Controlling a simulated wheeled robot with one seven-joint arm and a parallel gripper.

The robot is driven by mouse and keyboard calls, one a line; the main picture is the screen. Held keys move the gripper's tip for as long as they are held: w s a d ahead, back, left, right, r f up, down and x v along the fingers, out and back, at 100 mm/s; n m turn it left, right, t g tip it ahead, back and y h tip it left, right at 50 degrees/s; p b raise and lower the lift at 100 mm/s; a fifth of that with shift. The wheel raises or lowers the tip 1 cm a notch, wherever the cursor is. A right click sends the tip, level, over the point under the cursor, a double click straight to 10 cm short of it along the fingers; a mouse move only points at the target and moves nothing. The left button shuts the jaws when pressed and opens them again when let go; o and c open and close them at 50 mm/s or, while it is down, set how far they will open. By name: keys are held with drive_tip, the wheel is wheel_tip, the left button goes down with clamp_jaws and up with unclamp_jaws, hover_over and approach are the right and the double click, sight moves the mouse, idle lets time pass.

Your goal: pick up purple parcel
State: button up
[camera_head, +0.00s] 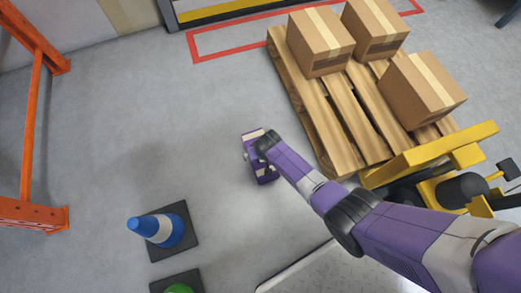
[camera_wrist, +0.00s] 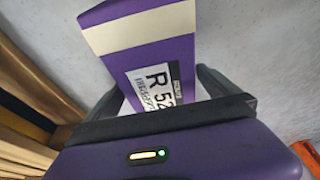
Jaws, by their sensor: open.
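The purple parcel (camera_wrist: 140,40) shows in the wrist view, with a cream band across it and a white label reading "R 52" and more. It extends from the top of that view down between the two dark fingers of my gripper (camera_wrist: 160,92). The fingers are apart, one on each side of the parcel's labelled end. I cannot tell whether they touch it. In the head view my gripper (camera_head: 259,168) is at the end of my purple arm, over the grey floor left of the pallet. Parcel and gripper are hard to tell apart there.
A wooden pallet (camera_head: 305,109) with three cardboard boxes stands at the upper right, beside a yellow pallet truck (camera_head: 430,155). A blue cone (camera_head: 160,228) and a green cone (camera_head: 179,288) stand at the lower left. Orange rack posts (camera_head: 33,120) are at left. Floor between is clear.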

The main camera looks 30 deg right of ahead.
drive_tip(key=b+x, duration=0.1)
drive_tip(key=x, duration=0.2)
drive_tip(key=shift+b, duration=0.35)
drive_tip(key=shift+r, duration=0.1)
drive_tip(key=shift+c, duration=0.4)
drive_tip(key=c, duration=1.9)
drive_tip(key=shift+o, duration=0.2)
drive_tip(key=shift+r, duration=0.15)
